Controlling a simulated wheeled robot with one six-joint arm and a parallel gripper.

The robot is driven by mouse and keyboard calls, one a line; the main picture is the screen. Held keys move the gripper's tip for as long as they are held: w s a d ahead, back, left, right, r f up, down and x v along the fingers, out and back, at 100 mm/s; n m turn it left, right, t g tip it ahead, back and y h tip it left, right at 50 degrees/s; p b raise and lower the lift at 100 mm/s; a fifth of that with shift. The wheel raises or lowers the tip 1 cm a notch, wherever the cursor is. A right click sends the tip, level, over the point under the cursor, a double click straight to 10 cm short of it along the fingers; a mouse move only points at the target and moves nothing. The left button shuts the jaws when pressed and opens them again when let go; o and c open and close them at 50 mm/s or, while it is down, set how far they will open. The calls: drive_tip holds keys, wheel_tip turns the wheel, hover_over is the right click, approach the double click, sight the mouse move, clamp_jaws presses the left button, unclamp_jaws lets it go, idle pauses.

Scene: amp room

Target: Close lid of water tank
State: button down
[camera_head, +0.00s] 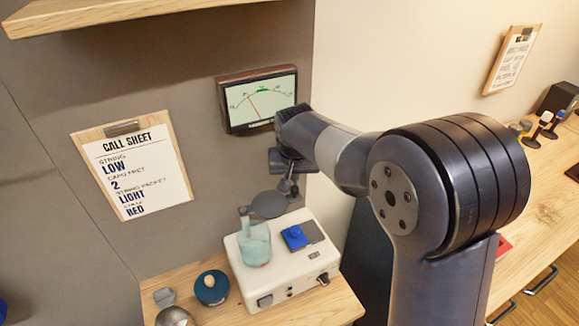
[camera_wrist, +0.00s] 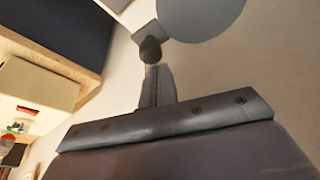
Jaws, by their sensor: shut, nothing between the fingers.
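The water tank (camera_head: 256,248) is a translucent teal vessel at the left of a white machine. Its lid (camera_head: 269,204) is a dark grey disc, standing open above and behind the tank's mouth. The lid also shows at the top of the wrist view (camera_wrist: 203,14). My gripper (camera_head: 288,187) is shut and empty, just right of the lid and slightly higher in the head view. In the wrist view my fingertips (camera_wrist: 150,50) point toward the lid's edge, close to a small grey tab. I cannot tell whether they touch.
The white machine (camera_head: 285,278) has a blue block (camera_head: 295,237) on top and knobs in front. A round blue item (camera_head: 211,288) lies left on the wooden counter (camera_head: 335,308). A meter (camera_head: 258,98) and a call sheet (camera_head: 133,165) hang on the wall behind.

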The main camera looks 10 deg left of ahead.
drive_tip(key=shift+w+f, duration=0.1)
drive_tip(key=shift+f, duration=0.2)
drive_tip(key=shift+d, duration=0.1)
drive_tip(key=shift+s+d+f+m+h+b, duration=0.15)
drive_tip(key=shift+s+d+m+b, duration=0.15)
drive_tip(key=shift+s+m+b, duration=0.2)
drive_tip(key=shift+s+d+m+h+b, duration=0.15)
drive_tip(key=shift+s+d+m+b, duration=0.15)
drive_tip(key=shift+s+m+b, duration=0.15)
drive_tip(key=s+a+m+g+h+b, duration=0.2)
drive_tip(key=s+m+h+b, duration=0.1)
drive_tip(key=s+m, duration=1.1)
drive_tip(key=shift+s+a+h+b, duration=0.35)
drive_tip(key=shift+s+b, duration=0.5)
drive_tip(key=shift+s, duration=0.65)
drive_tip(key=shift+d, duration=0.1)
drive_tip(key=shift+r, duration=0.25)
